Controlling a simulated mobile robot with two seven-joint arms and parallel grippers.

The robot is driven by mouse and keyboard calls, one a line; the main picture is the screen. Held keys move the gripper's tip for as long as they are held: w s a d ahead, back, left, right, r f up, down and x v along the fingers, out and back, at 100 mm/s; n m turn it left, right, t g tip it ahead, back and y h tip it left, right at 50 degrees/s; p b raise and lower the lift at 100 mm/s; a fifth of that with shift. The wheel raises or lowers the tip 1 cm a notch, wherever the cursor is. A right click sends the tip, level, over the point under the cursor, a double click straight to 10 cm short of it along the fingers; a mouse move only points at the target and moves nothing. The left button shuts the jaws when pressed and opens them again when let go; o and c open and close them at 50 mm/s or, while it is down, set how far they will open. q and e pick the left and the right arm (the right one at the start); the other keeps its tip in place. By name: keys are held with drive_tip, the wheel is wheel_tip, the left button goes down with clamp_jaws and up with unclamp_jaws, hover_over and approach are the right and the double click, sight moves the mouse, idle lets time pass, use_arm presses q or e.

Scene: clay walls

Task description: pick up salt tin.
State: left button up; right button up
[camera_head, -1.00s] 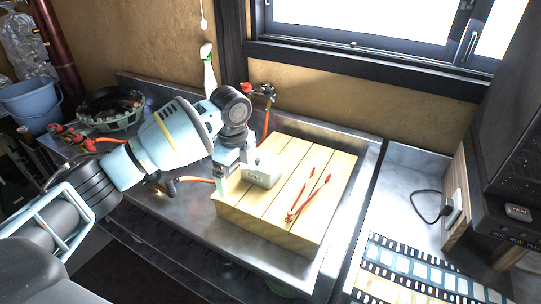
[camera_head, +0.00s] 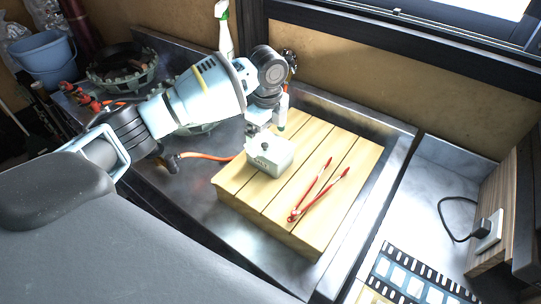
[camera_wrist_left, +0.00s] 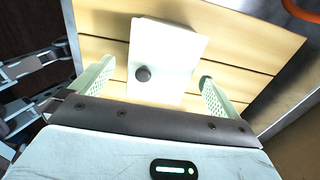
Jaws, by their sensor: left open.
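The salt tin (camera_head: 271,154) is a small pale grey box with a dark round knob on its lid. It stands upright on a slatted wooden board (camera_head: 236,184). My left gripper (camera_head: 266,121) is open and empty, just above and behind the tin in the head view. In the left wrist view the tin (camera_wrist_left: 178,62) lies ahead of the gap between the two pale green fingers of the left gripper (camera_wrist_left: 155,84). I cannot tell whether a finger touches it. The tin's far side is hidden in the head view. My right gripper is not in view.
Red tongs (camera_head: 318,194) lie on the board right of the tin. The board sits in a metal sink (camera_head: 385,190). A spray bottle (camera_head: 224,40) and an orange hose (camera_head: 205,156) are behind and left. A cable (camera_head: 446,222) lies on the right counter.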

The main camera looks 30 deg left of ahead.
sight(269, 144)
use_arm(q)
drive_tip(key=shift+w+f, duration=0.1)
drive_tip(key=shift+f, duration=0.5)
wheel_tip(269, 144, down, 4)
drive_tip(key=shift+d+f, duration=0.1)
drive_tip(key=shift+f, duration=0.1)
drive_tip(key=c, duration=1.1)
drive_tip(key=shift+o, duration=0.2)
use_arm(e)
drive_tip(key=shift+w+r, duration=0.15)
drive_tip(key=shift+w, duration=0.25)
use_arm(q)
drive_tip(key=shift+r, duration=0.1)
drive_tip(key=shift+r, duration=0.4)
drive_tip(key=shift+c, duration=1)
drive_tip(key=r, duration=0.2)
drive_tip(key=shift+s+r, duration=0.25)
drive_tip(key=shift+r, duration=0.15)
drive_tip(key=s+a+r+p, duration=0.1)
drive_tip(key=s+a, duration=0.3)
drive_tip(key=s, duration=1.1)
drive_tip(key=shift+r+p, duration=0.15)
drive_tip(key=shift+p, duration=0.15)
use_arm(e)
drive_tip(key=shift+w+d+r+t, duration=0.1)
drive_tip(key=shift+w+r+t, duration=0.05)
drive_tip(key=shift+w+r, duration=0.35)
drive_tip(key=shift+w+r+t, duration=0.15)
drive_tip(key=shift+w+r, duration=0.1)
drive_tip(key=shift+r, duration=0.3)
